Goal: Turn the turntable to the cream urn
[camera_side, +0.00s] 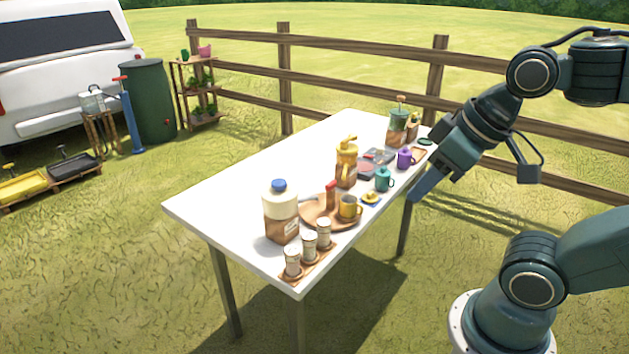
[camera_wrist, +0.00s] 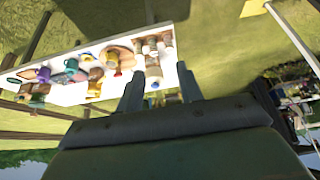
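The turntable (camera_side: 318,216) is a round brown disc near the front of the white table, with an upright red-topped brown handle (camera_side: 331,196) on it. A yellow mug (camera_side: 348,207) stands at its right side, on or against the disc; I cannot tell which. The cream urn (camera_side: 281,210), with a blue cap and brown lower part, stands left of the disc. The disc also shows in the wrist view (camera_wrist: 121,46), with the urn (camera_wrist: 153,71) near the fingers. My gripper (camera_side: 421,190) hangs beyond the table's right edge, open and empty, apart from everything.
White cups (camera_side: 308,247) stand on a brown tray at the front corner. A yellow dispenser (camera_side: 346,163), teal mug (camera_side: 383,179), purple mug (camera_side: 405,158) and green-topped jar (camera_side: 397,128) line the right side. The table's left half (camera_side: 240,185) is clear. A wooden fence (camera_side: 283,77) runs behind.

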